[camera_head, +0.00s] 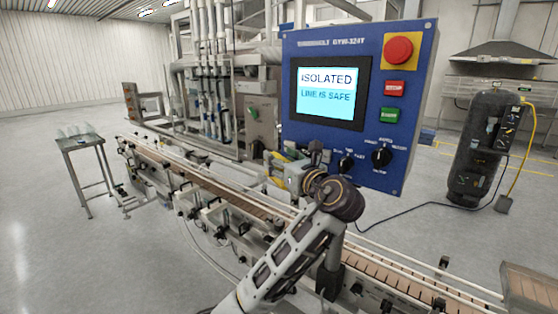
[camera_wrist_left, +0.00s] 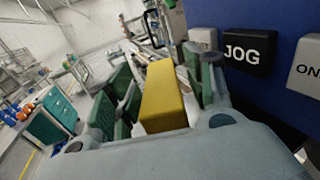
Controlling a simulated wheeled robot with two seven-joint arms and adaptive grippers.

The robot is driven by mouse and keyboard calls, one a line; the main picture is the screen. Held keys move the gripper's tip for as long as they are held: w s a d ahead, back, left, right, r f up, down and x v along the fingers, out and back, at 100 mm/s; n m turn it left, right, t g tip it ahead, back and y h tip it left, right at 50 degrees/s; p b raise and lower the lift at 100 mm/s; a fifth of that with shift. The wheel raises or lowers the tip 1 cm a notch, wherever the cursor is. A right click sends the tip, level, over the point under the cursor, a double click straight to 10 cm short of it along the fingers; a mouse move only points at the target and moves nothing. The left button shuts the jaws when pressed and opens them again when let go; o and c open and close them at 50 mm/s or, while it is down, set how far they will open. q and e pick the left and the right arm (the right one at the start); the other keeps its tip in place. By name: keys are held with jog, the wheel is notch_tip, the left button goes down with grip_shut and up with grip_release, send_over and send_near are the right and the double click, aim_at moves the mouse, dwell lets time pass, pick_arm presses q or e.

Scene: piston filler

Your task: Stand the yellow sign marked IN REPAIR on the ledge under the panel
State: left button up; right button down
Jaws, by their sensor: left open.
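The yellow sign (camera_wrist_left: 162,95) shows in the left wrist view as a plain yellow block between the green-padded fingers of my left gripper (camera_wrist_left: 160,85). No lettering shows on the side I see. The fingers are open, with the sign between them. In the head view my left gripper (camera_head: 284,174) is at the lower left of the blue panel (camera_head: 290,133), and small yellow parts of the sign (camera_head: 279,184) show beside it. The ledge under the panel cannot be made out clearly; my arm and gripper cover that area. My right gripper is not in view.
The panel has a screen (camera_head: 327,91) reading ISOLATED, LINE IS SAFE, a red button (camera_head: 398,50) and knobs. A conveyor (camera_head: 235,197) runs below it. A small table (camera_head: 80,142) stands left; a black tank unit (camera_head: 480,150) stands right. A JOG button (camera_wrist_left: 248,54) is close to my gripper.

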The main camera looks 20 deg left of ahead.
pick_arm(q)
jog(key=b+v, duration=0.1)
jog(key=v, duration=0.9)
jog(key=shift+s+d, duration=0.25)
jog(key=shift+s, duration=0.05)
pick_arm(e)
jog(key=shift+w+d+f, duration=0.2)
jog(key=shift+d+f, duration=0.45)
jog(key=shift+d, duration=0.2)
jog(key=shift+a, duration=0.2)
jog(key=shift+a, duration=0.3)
